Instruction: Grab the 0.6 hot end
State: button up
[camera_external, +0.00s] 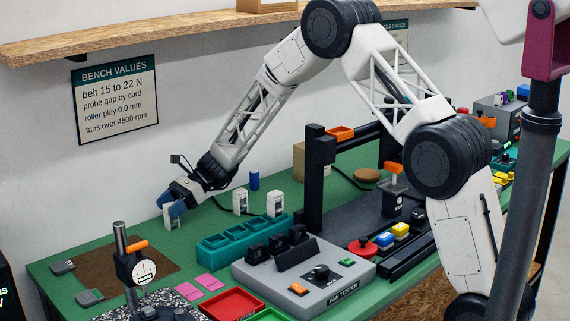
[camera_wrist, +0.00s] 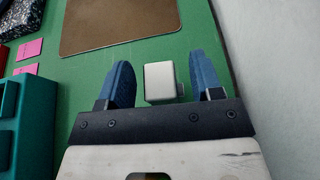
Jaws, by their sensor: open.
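My gripper (camera_external: 170,198) is low over the back left of the green bench, with its blue fingers apart. In the wrist view, a pale block-shaped part (camera_wrist: 160,82) lies between the open fingers (camera_wrist: 162,63), with a gap visible on each side. The same part (camera_external: 172,218) shows under my gripper in the external view, partly hidden by the fingers. Two similar white parts with dark markings, (camera_external: 240,201) and (camera_external: 275,203), stand upright to its right. Their markings are too small to read, so I cannot tell which is the 0.6 hot end.
A teal tray (camera_external: 213,256) with several compartments sits in front of the white parts; its edge shows in the wrist view (camera_wrist: 38,112). A brown mat (camera_external: 135,262) and pink notes (camera_external: 208,282) lie left. A blue cylinder (camera_external: 254,181) stands behind. The wall is close behind my gripper.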

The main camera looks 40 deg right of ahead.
aim_at(170, 204)
jog(key=shift+c, duration=0.4)
jog(key=c, duration=0.9)
jog(key=shift+c, duration=0.2)
jog(key=shift+r, duration=0.15)
jog(key=shift+r, duration=4.9)
